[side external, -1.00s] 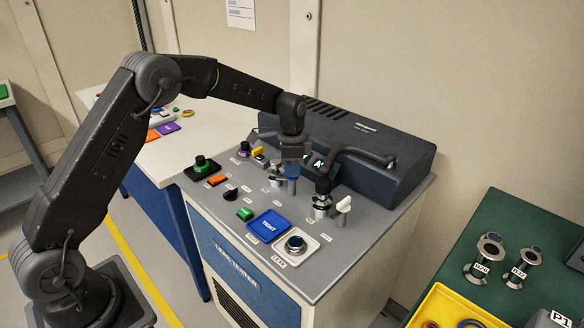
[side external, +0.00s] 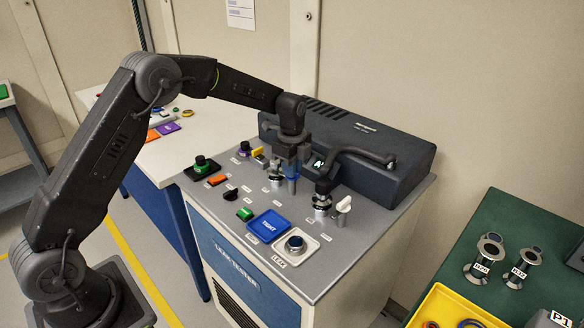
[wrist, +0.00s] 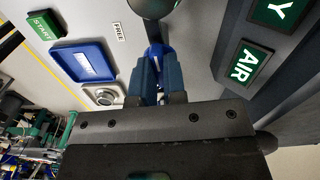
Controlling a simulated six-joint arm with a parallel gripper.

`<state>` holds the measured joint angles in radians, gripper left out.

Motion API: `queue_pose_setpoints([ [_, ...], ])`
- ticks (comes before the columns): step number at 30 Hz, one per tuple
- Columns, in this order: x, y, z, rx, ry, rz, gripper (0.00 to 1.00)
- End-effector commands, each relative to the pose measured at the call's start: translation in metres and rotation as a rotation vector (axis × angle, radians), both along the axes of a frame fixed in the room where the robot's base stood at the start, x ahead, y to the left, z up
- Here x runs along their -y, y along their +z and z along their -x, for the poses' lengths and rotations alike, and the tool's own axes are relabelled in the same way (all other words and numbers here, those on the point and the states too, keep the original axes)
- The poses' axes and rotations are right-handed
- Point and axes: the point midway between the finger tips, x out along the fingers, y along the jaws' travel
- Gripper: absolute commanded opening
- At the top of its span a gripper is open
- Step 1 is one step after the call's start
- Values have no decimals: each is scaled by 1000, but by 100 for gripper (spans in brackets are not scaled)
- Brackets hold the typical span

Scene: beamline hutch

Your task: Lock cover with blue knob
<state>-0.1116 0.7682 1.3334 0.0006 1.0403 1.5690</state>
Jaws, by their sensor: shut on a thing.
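The blue knob (wrist: 156,50) shows between my fingers in the wrist view. My gripper (side external: 292,168) points down over the leak tester's panel and is shut on the blue knob. In the side view its fingers cover most of the knob, and the metal post (side external: 292,186) shows below them. The cover (side external: 350,210) I cannot make out for certain; a dark blue-grey housing with a bar handle (side external: 365,155) stands behind the knob.
Around the gripper stand a black-topped valve (side external: 322,188), a white lever (side external: 344,204) and a green knob (side external: 202,165). The blue tray (side external: 268,226) lies in front. A green table (side external: 480,215) with metal fittings is at right.

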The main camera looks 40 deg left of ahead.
Motion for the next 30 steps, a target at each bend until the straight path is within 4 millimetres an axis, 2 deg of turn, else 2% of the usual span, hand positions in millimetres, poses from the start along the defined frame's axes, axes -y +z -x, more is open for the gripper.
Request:
queue_pose_setpoints([
  [16, 0, 2, -1, 3, -26, 2, 0],
  [17, 1, 2, -1, 3, -26, 2, 13],
  [24, 0, 1, 0, 2, -26, 1, 36],
  [30, 0, 0, 0, 1, -26, 1, 37],
])
